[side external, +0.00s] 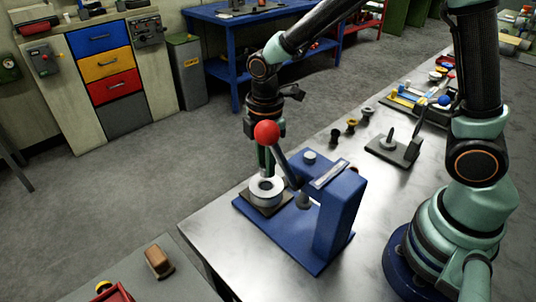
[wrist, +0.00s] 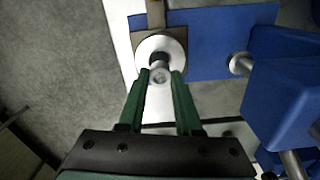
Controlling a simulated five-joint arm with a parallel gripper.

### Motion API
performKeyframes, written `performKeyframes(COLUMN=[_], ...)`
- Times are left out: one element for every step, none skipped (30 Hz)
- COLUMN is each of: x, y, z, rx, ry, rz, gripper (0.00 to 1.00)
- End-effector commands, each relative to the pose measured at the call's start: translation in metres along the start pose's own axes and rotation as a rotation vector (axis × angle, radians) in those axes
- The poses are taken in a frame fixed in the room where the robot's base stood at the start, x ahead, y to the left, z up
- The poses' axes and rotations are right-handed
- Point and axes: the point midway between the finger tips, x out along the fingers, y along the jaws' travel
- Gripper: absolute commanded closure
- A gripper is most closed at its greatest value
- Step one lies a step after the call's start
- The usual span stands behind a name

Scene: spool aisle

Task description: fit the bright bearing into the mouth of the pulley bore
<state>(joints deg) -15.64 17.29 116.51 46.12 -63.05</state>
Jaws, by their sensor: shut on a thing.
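The pulley (side external: 266,194) is a pale metal wheel lying flat on a dark plate on the blue press base. In the wrist view the pulley (wrist: 146,46) shows its round face with a dark bore at the middle. My gripper (side external: 264,172) points down just over the pulley in the side view. In the wrist view its green fingers (wrist: 162,78) are shut on the small bright bearing (wrist: 160,77), which shows between the tips beside the dark bore. The fingers hide the bearing in the side view. I cannot tell whether the bearing touches the pulley.
The blue press (side external: 338,215) stands right of the pulley, with a red-balled lever (side external: 267,132) close beside my gripper. Several small dark and brass spools (side external: 351,125) and a grey stand (side external: 392,147) are farther back.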

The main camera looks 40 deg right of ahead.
Motion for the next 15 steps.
performKeyframes(x=[0.005, 0.009, 0.015, 0.020, 0.024, 0.029, 0.032, 0.034, 0.036, 0.037, 0.038, 0.038, 0.037, 0.037, 0.037], y=[-0.001, -0.001, -0.001, -0.001, -0.001, -0.001, -0.001, -0.001, -0.001, -0.001, 0.000, 0.000, 0.000, 0.000, 0.000], z=[0.001, 0.001, 0.001, 0.001, 0.001, 0.001, 0.000, 0.000, 0.000, 0.000, 0.000, 0.000, 0.000, 0.000, 0.000], rx=[0.000, 0.000, 0.000, 0.000, 0.000, 0.000, 0.000, 0.000, 0.000, 0.000, 0.000, 0.000, 0.000, 0.000, 0.000], ry=[-0.002, -0.002, -0.002, -0.003, -0.002, -0.003, -0.002, -0.002, -0.001, -0.001, -0.001, 0.000, 0.000, 0.000, 0.000], rz=[-0.004, -0.004, -0.005, -0.005, -0.005, -0.005, -0.004, -0.003, -0.003, -0.002, -0.001, -0.001, 0.000, 0.000, 0.000], gripper=[1.00, 1.00, 1.00, 1.00, 1.00, 1.00, 1.00, 1.00, 1.00, 1.00, 1.00, 1.00, 1.00, 1.00, 1.00])
